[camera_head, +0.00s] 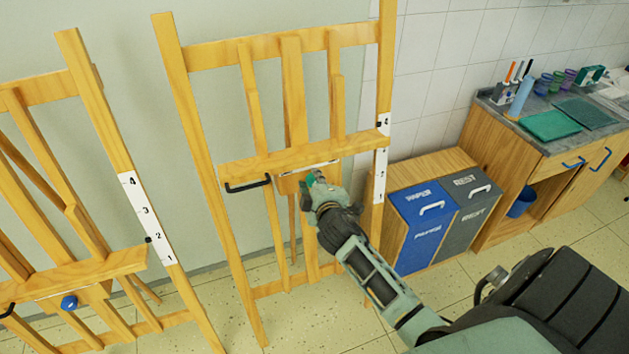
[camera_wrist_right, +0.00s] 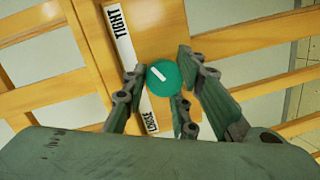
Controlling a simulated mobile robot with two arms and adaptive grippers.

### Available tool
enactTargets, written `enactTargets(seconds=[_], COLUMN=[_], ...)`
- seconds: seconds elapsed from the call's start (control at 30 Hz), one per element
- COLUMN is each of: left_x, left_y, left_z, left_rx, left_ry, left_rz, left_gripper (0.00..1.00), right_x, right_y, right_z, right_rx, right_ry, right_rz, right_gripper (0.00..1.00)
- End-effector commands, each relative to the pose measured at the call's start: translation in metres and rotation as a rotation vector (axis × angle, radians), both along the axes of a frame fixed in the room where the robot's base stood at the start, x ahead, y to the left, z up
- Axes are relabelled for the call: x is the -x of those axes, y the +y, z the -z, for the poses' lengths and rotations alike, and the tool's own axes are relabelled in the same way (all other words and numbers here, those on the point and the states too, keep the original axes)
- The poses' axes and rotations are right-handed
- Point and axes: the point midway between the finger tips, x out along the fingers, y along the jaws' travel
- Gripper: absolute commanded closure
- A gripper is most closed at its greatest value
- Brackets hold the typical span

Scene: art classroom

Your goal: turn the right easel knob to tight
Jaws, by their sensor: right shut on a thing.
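The right wooden easel (camera_head: 240,163) stands in the middle of the head view. Its round green knob (camera_wrist_right: 169,79) with a white line shows in the right wrist view. Beside it runs a white label strip (camera_wrist_right: 130,55) reading TIGHT at the top and LOOSE at the bottom. The line slants; I cannot tell the exact setting it marks. My right gripper (camera_head: 317,184) is at the easel's middle, below the crossbar. In the wrist view its fingers (camera_wrist_right: 160,88) are shut around the knob. In the head view the gripper mostly hides the knob. My left gripper is out of view.
A black handle (camera_head: 247,185) juts from the right easel, left of my gripper. Another easel with a blue knob (camera_head: 69,303) stands at left. Blue (camera_head: 421,230) and grey (camera_head: 468,222) bins and a counter (camera_head: 560,143) stand at right. Tiled floor is clear below the easel.

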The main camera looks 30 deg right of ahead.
Motion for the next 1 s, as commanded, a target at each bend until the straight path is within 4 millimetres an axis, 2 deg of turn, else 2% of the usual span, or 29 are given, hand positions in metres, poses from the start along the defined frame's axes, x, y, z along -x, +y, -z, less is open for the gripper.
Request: enactTargets(seconds=[0.03, 0.4, 0.43, 0.57, 0.87, 1.0], left_x=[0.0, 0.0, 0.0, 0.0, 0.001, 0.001], left_y=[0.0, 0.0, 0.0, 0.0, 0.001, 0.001], left_z=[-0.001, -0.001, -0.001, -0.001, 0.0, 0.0], left_rx=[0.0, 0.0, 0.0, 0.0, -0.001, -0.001], left_ry=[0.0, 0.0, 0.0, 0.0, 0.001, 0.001], left_rz=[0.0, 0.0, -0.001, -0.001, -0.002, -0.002], left_gripper=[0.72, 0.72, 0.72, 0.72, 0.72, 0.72], right_x=[-0.004, -0.004, -0.004, -0.004, -0.002, 0.008], right_y=[-0.003, -0.004, -0.004, -0.003, -0.002, 0.003], right_z=[-0.012, -0.012, -0.012, -0.011, -0.007, -0.008], right_rx=[0.004, 0.003, 0.004, 0.003, -0.001, -0.001], right_ry=[-0.022, -0.024, -0.023, -0.021, -0.014, -0.011], right_rz=[0.0, 0.002, 0.002, 0.002, 0.001, 0.0], right_gripper=[1.0, 1.0, 0.72, 0.61, 0.61, 0.61])
